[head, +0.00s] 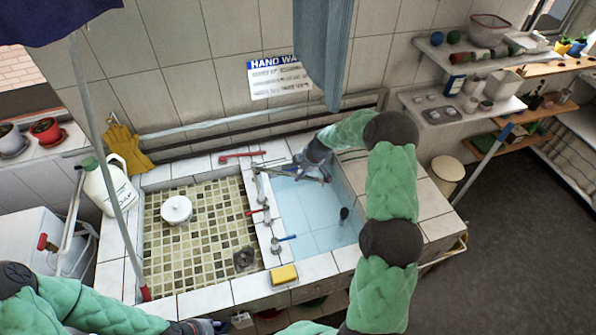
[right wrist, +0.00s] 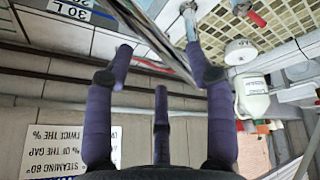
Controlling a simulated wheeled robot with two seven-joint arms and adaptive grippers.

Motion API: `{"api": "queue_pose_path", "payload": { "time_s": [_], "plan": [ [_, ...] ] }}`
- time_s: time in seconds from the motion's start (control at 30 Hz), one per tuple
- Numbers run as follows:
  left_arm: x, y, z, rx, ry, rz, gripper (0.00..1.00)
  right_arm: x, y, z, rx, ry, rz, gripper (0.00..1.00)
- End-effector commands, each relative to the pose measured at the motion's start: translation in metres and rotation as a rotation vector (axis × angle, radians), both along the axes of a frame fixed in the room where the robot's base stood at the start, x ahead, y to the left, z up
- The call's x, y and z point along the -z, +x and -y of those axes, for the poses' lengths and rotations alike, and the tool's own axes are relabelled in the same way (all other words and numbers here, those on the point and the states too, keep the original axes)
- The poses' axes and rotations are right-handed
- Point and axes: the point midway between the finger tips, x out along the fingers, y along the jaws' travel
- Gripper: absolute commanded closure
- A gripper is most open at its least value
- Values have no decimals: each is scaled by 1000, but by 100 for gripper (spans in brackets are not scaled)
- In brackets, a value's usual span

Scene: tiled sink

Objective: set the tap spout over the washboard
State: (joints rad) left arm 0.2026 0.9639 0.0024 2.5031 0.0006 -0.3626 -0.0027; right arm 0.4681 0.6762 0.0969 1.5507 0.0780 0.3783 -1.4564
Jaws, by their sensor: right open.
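The metal tap spout (head: 283,173) runs rightward from the tap on the divider, over the back of the pale blue basin (head: 305,215). My right gripper (head: 312,176) is at the spout, near its right part. In the right wrist view the gripper (right wrist: 160,58) is open, and the spout (right wrist: 160,38) crosses diagonally at its fingertips; I cannot tell if they touch. No ribbed washboard can be made out. My left gripper (head: 207,326) is at the bottom edge, partly cut off, its jaws unclear.
The mosaic-tiled basin (head: 190,245) on the left holds a round white lidded pot (head: 176,210). Red (head: 257,211) and blue (head: 284,238) tap handles stand on the divider. A yellow sponge (head: 284,274) lies on the front rim. A blue cloth (head: 325,50) hangs above the basins.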

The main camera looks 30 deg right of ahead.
Motion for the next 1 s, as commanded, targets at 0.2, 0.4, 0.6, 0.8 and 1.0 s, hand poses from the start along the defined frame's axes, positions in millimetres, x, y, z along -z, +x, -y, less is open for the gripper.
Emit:
{"api": "queue_pose_path", "payload": {
  "time_s": [0.2, 0.4, 0.6, 0.8, 1.0],
  "plan": [
    [-4, 0, 0, 0, 0, 0, 60, 19, 8, -3, 1, 0, 0, 45],
    [-5, 0, 0, 0, 0, 0, 60, 25, 11, -4, 1, 0, 1, 45],
    [-5, 0, 0, 0, 0, 0, 60, 25, 11, -4, 0, -1, 1, 45],
    [-5, 0, 0, 0, 0, 0, 60, 25, 11, -4, 0, -1, 1, 93],
    [-5, 0, 0, 0, 0, 0, 60, 25, 11, -4, 1, 0, 1, 100]
  ]
}}
